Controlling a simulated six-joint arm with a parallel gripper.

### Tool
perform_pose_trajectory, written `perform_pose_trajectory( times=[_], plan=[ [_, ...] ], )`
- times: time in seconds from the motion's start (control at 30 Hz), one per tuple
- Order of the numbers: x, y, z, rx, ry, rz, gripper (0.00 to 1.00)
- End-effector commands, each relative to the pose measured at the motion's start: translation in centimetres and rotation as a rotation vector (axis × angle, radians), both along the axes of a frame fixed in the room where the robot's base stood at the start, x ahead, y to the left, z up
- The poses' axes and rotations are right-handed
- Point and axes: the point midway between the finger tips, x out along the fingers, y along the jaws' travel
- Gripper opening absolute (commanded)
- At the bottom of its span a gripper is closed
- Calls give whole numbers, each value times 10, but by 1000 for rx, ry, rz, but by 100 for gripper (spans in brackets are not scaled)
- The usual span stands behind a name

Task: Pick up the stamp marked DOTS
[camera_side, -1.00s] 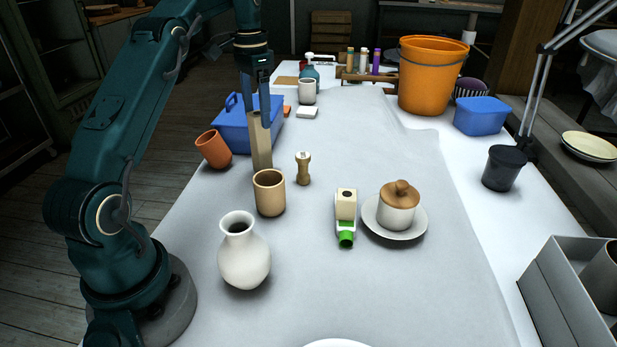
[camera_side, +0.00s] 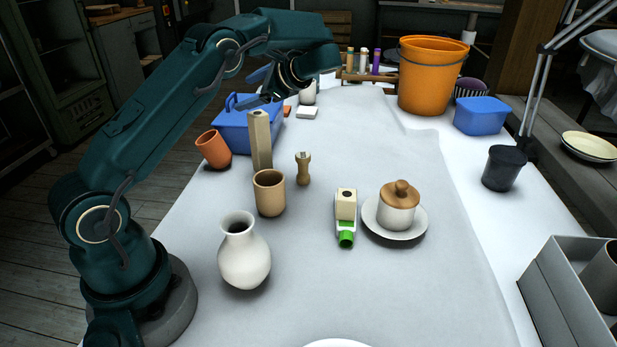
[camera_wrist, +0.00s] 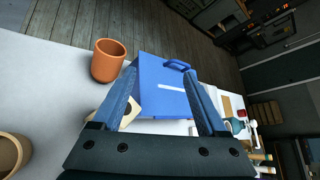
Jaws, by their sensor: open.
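No marking that reads DOTS is legible, so I cannot tell which thing is that stamp. A small wooden turned piece (camera_side: 303,168), stamp-like in shape, stands upright on the cloth right of a tall tan block (camera_side: 260,140). Several small upright pieces (camera_side: 376,62), one purple, stand at a wooden rack at the back. My gripper (camera_wrist: 160,78) is open and empty in the wrist view, its fingers over a blue toolbox (camera_wrist: 165,85).
A terracotta cup (camera_side: 213,149), tan cup (camera_side: 269,193), white vase (camera_side: 243,255) and lidded jar (camera_side: 397,212) on a saucer stand around. An orange bucket (camera_side: 431,75) stands at the back right.

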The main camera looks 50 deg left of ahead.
Motion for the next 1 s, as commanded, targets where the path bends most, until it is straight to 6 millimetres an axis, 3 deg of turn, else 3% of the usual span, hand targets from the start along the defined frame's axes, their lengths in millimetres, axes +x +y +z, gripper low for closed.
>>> perform_pose_trajectory(
  times=[0.07, 0.2, 0.4, 0.5, 0.67, 1.0],
  plan=[
    [28, -9, 12, 125, 40, -168, 76],
    [67, -56, -16, 206, 240, -513, 76],
    [58, -112, -82, 154, 538, -793, 76],
    [49, -129, -102, 138, 639, -882, 76],
    [43, -136, -115, 128, 704, -934, 76],
    [55, -103, -130, 124, 705, -933, 76]
  ],
)
